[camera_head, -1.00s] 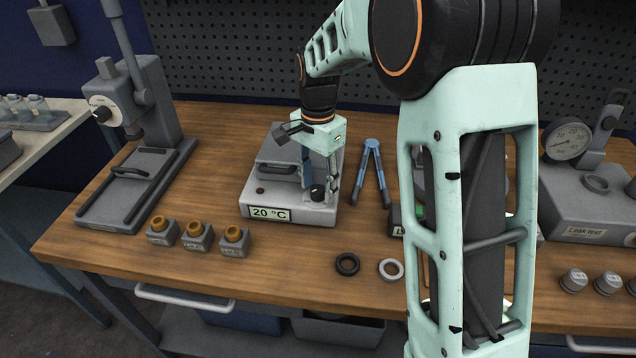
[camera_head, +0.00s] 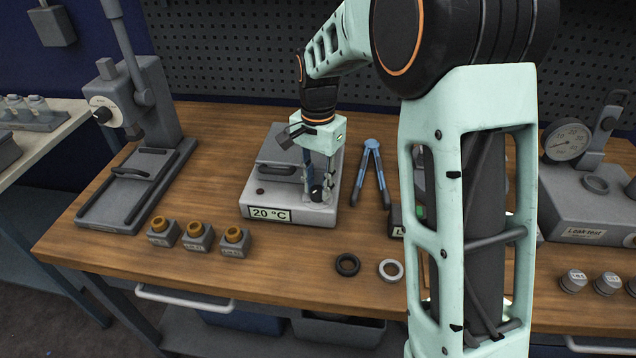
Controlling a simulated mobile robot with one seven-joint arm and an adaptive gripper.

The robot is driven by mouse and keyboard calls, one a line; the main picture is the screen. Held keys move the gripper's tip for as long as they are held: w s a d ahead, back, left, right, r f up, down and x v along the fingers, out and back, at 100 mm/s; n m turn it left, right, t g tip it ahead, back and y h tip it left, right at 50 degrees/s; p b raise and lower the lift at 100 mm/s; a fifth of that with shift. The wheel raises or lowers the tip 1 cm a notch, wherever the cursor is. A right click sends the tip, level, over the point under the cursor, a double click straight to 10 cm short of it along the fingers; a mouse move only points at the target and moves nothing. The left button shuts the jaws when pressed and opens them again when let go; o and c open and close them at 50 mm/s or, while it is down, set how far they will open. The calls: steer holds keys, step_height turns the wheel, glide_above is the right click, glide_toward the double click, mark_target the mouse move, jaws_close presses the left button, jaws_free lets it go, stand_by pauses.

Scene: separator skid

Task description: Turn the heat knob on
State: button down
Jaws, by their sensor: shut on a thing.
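The heater box (camera_head: 281,213) is a grey unit on the wooden bench, with a dark lid and handle on top and a front display (camera_head: 269,214) reading 20 °C. The dark heat knob (camera_head: 316,193) stands on the box's top at its front right corner. My gripper (camera_head: 318,190) points down over that corner and is shut on the knob, with its fingers at the knob's sides. The fingers partly hide the knob, and its marking is too small to read.
Blue pliers-like tool (camera_head: 372,170) lies right of the box. Several grey blocks with orange tops (camera_head: 196,236) stand at front left. A black ring (camera_head: 347,264) and a pale ring (camera_head: 391,269) lie in front. A press (camera_head: 130,150) stands left. My arm hides part of the bench.

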steer(key=n, duration=0.4)
steer(key=shift+p, duration=0.3)
steer(key=n, duration=0.4)
steer(key=shift+p, duration=0.3)
steer(key=n, duration=0.4)
steer(key=shift+p, duration=0.35)
steer(key=shift+n+p, duration=0.3)
steer(key=shift+n, duration=1.6)
steer(key=shift+a, duration=0.1)
steer(key=c, duration=1.6)
jaws_free()
